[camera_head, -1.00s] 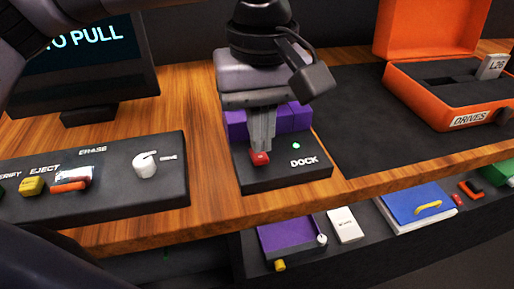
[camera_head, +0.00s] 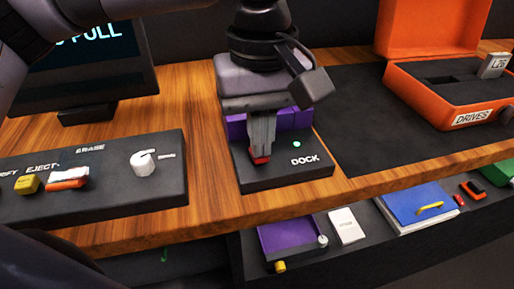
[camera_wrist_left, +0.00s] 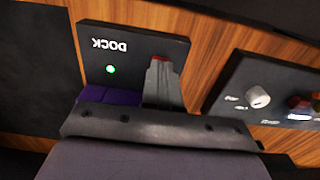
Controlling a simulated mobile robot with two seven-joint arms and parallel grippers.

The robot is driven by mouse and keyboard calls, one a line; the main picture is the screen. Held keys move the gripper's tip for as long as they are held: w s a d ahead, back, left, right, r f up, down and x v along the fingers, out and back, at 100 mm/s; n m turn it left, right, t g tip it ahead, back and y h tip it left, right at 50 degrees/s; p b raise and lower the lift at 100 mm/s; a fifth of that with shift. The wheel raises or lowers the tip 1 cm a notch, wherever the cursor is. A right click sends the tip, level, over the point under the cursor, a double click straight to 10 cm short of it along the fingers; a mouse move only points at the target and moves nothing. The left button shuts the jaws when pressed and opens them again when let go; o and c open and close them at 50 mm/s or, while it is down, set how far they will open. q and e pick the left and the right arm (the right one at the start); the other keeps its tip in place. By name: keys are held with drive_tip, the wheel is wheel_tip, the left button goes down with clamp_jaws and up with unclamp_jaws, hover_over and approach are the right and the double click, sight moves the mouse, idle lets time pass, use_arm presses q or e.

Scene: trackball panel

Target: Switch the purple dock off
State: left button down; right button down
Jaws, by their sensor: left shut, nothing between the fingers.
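The dock is a black base (camera_head: 290,178) with a purple block (camera_head: 292,118) at its back and white DOCK lettering. Its small light (camera_head: 296,144) glows green, and the light also shows in the left wrist view (camera_wrist_left: 111,69). A red switch (camera_head: 260,160) sits at the base's front left, partly hidden by my fingers; a red sliver of it (camera_wrist_left: 160,58) shows in the wrist view. My left gripper (camera_head: 261,148) points down with fingers together and empty, its tips at the red switch. I cannot tell whether they touch it. My right gripper is not in view.
A black control panel (camera_head: 110,200) with a white knob (camera_head: 143,163) and coloured switches lies left of the dock. An orange case (camera_head: 440,110) stands on the dark mat at right. A lower shelf holds a purple tray (camera_head: 288,237) and a blue folder (camera_head: 415,200).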

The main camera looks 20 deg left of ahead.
use_arm(q)
drive_tip(key=shift+f+b, duration=0.35)
drive_tip(key=shift+f, duration=0.15)
drive_tip(key=shift+r, duration=0.15)
drive_tip(key=shift+r+p, duration=2.6)
drive_tip(key=shift+r, duration=0.85)
drive_tip(key=shift+s+f, duration=0.1)
